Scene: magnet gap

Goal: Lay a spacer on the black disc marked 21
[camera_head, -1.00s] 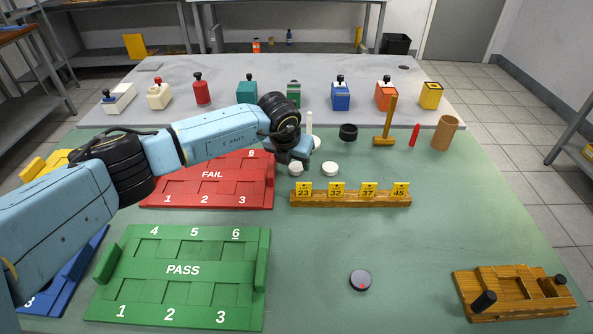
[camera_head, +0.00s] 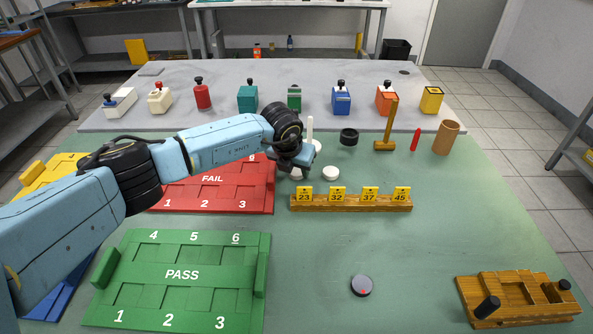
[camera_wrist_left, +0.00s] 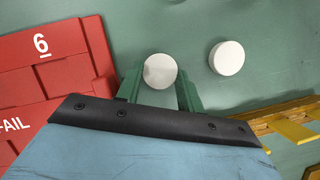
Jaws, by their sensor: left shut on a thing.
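The black disc (camera_head: 361,286) with a small red mark lies on the green tabletop at the front, right of the green PASS board; I cannot read a number on it. My left gripper (camera_head: 298,168) is low over the table behind the wooden strip. In the left wrist view its green fingers (camera_wrist_left: 160,82) are shut on a round white spacer (camera_wrist_left: 160,70). Another white spacer (camera_head: 331,173) lies flat just to the right and also shows in the left wrist view (camera_wrist_left: 226,58). A further white piece (camera_head: 316,145) is partly hidden behind the gripper. My right gripper is not in view.
The wooden strip (camera_head: 350,203) with yellow tags 23, 32, 37 and 45 stands between gripper and black disc. The red FAIL board (camera_head: 211,197) and green PASS board (camera_head: 182,275) lie left. A wooden fixture (camera_head: 515,300) is front right. Table around the black disc is clear.

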